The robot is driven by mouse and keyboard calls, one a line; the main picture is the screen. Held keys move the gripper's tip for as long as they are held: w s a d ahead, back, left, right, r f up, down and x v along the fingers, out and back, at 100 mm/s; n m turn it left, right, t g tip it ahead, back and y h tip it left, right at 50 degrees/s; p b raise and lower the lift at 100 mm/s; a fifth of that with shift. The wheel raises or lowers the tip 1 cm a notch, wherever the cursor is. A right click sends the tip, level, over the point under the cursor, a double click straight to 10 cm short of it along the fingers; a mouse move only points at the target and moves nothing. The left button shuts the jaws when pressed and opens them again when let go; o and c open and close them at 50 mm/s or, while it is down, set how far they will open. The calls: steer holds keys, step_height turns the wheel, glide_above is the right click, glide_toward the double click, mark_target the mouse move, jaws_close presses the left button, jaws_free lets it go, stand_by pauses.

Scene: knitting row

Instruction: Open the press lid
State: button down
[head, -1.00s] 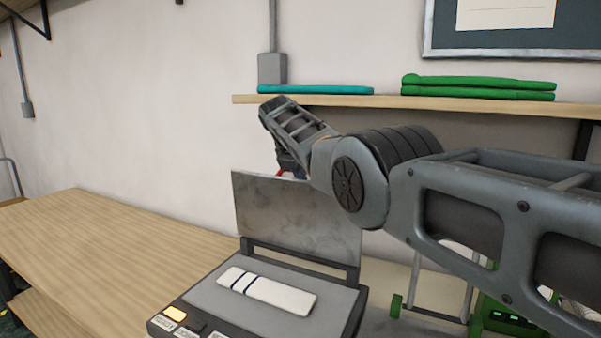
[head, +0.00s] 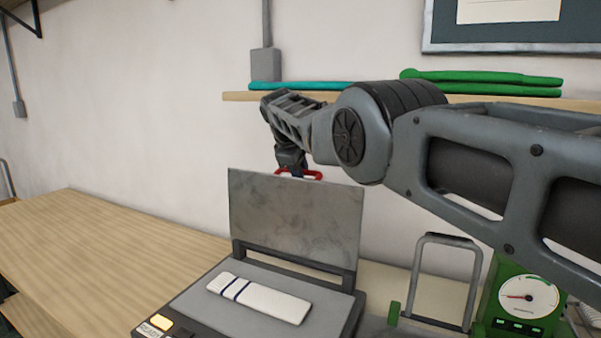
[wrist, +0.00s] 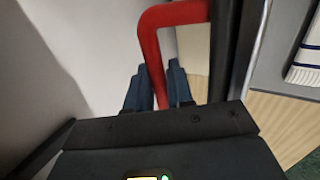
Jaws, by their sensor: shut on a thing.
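The press (head: 190,305) stands on the wooden table with its grey lid (head: 295,215) raised to about upright at the back. The lid's red handle (head: 312,174) shows at its top edge. My gripper (head: 292,168) is at that edge, partly hidden behind the lid. In the wrist view my gripper (wrist: 160,88) has its dark fingers on either side of the red handle (wrist: 152,50) and is shut on it. A folded white cloth with dark blue stripes (head: 260,298) lies flat on the press bed and shows at the wrist view's right edge (wrist: 305,55).
A green scale with a round dial (head: 527,296) and a grey metal frame (head: 443,280) stand right of the press. A wall shelf (head: 235,97) holds teal and green folded cloths behind my arm. The table (head: 90,250) is clear to the left.

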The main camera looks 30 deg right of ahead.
steer(key=shift+f, duration=0.15)
steer(key=c, duration=1.2)
jaws_free()
steer(key=shift+o, duration=0.2)
steer(key=shift+a+b, duration=0.1)
steer(key=shift+b, duration=0.75)
steer(key=shift+s+a+r+b, duration=0.15)
steer(key=shift+r+b, duration=0.2)
steer(key=shift+b, duration=0.85)
steer(key=b+v, duration=0.7)
steer(key=shift+b, duration=0.3)
